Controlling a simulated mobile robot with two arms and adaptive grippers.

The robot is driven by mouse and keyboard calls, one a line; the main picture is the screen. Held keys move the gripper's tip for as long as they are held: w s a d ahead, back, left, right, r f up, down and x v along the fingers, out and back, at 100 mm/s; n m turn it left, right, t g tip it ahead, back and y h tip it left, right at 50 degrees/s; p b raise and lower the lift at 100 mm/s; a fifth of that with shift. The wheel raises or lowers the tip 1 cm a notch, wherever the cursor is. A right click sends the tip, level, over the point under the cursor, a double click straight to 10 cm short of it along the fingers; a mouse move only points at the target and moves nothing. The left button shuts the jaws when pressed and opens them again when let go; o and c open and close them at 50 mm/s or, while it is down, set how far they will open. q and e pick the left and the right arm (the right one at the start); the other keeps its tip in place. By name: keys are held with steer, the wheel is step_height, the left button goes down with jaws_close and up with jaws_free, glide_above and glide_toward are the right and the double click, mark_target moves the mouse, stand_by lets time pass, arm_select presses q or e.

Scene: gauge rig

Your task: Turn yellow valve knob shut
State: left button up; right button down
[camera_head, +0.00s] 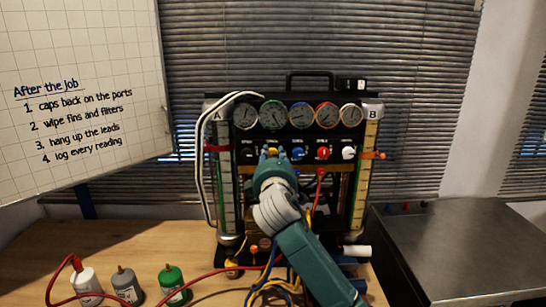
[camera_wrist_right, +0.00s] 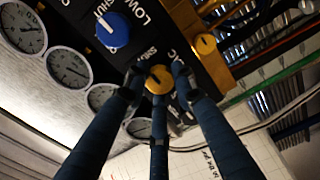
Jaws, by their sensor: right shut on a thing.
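The yellow valve knob (camera_wrist_right: 158,79) sits on the black panel of the gauge rig, with its pointer line visible in the right wrist view. In the head view only a bit of yellow (camera_head: 272,150) shows past my gripper. My right gripper (camera_head: 271,158) faces the panel from the front. In the wrist view its three fingers (camera_wrist_right: 157,84) are closed around the yellow knob. The lettering beside the knob is partly covered by the fingers. My left gripper is in neither view.
A blue knob (camera_wrist_right: 113,29) is beside the yellow one; a red knob (camera_head: 323,153) and white knob (camera_head: 348,153) are farther right. Gauges (camera_head: 300,115) line the top. Cables and bottles (camera_head: 172,284) are on the wooden table.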

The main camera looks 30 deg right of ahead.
steer(key=c, duration=1.4)
jaws_free()
steer(key=shift+a+f, duration=0.15)
steer(key=shift+f, duration=0.05)
steer(key=shift+w+r, duration=0.1)
steer(key=v, duration=1.2)
